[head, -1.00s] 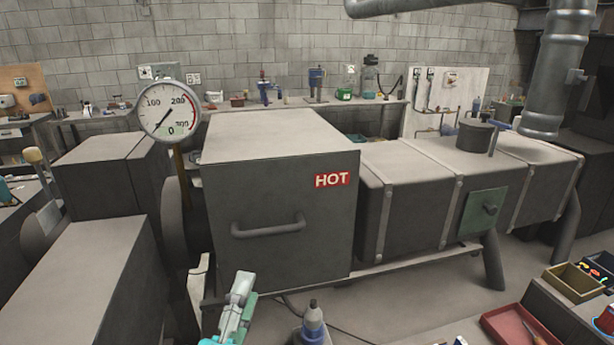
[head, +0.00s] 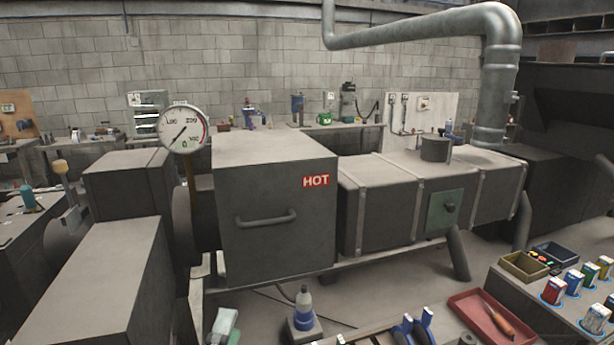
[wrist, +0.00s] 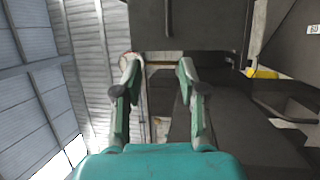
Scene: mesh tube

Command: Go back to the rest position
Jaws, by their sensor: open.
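My gripper (wrist: 158,90) shows in the wrist view with its two green fingers apart and nothing between them. Beyond the fingers are dark grey machine surfaces and, at the left, a ribbed metal wall or roof. In the head view only a small pale green part of my arm (head: 222,326) shows at the bottom edge. The fingertips are hidden there.
A large grey box with a HOT label (head: 275,235) and a dial gauge (head: 184,129) stand ahead. A bottle (head: 304,308) stands in front. At the right, a bench holds a red tray (head: 470,305) and several coloured containers. Floor shows between.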

